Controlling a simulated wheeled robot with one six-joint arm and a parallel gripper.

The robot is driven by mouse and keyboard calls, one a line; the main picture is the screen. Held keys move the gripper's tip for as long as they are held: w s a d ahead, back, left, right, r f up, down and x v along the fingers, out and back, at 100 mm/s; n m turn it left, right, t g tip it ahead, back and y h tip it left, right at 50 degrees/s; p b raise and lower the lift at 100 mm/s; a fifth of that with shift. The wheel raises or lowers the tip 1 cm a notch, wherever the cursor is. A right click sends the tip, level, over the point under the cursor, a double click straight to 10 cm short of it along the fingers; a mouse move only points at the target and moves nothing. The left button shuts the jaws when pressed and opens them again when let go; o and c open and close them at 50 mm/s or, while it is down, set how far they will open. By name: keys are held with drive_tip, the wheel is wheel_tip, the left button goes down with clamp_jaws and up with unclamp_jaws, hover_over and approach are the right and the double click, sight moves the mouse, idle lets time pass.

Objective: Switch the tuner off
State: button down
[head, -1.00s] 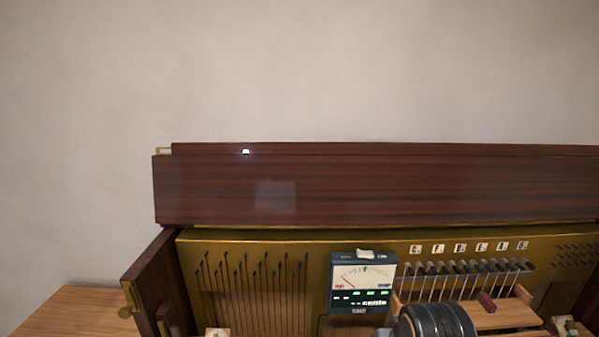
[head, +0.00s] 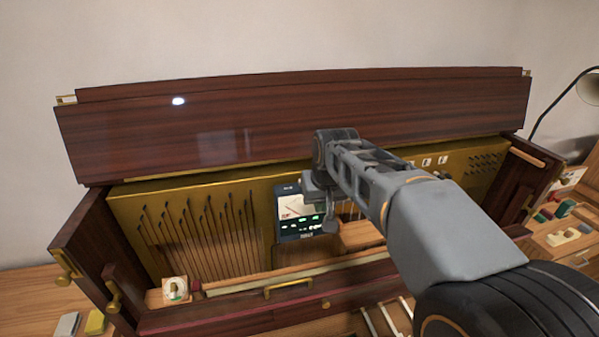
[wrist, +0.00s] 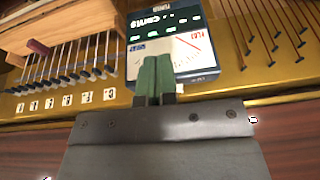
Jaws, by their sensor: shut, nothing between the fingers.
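The tuner (head: 290,211) is a dark box with a pale needle dial and a lit green display. It stands against the gold plate inside the open piano. In the wrist view the tuner (wrist: 195,42) appears upside down, its display lit. My gripper (wrist: 153,66) is shut and empty, its green fingertips together in front of the tuner's top edge. I cannot tell whether they touch it. The tuner's switch is hidden behind the fingers in the wrist view and behind my arm in the head view.
The raised dark wooden lid (head: 290,125) stands behind the gold plate (head: 150,203). Dark strings and pins (wrist: 262,30) flank the tuner on one side. A row of black hammers or dampers (wrist: 60,76) with letter labels lies on the other. A wooden rail (head: 300,274) runs in front.

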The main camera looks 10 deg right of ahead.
drive_tip(key=w+r, duration=0.7)
drive_tip(key=w, duration=0.4)
wheel_tip(320, 180, up, 7)
drive_tip(key=shift+s+n+y, duration=0.3)
drive_tip(key=shift+s+n, duration=0.1)
drive_tip(key=shift+f, duration=0.1)
drive_tip(key=x, duration=0.8)
drive_tip(key=s+x, duration=0.1)
drive_tip(key=x, duration=0.3)
drive_tip(key=shift+a+f+b, duration=0.2)
drive_tip(key=shift+b, duration=0.15)
drive_tip(key=shift+a+f, duration=0.1)
drive_tip(key=shift+f, duration=0.75)
drive_tip(key=shift+a, duration=0.1)
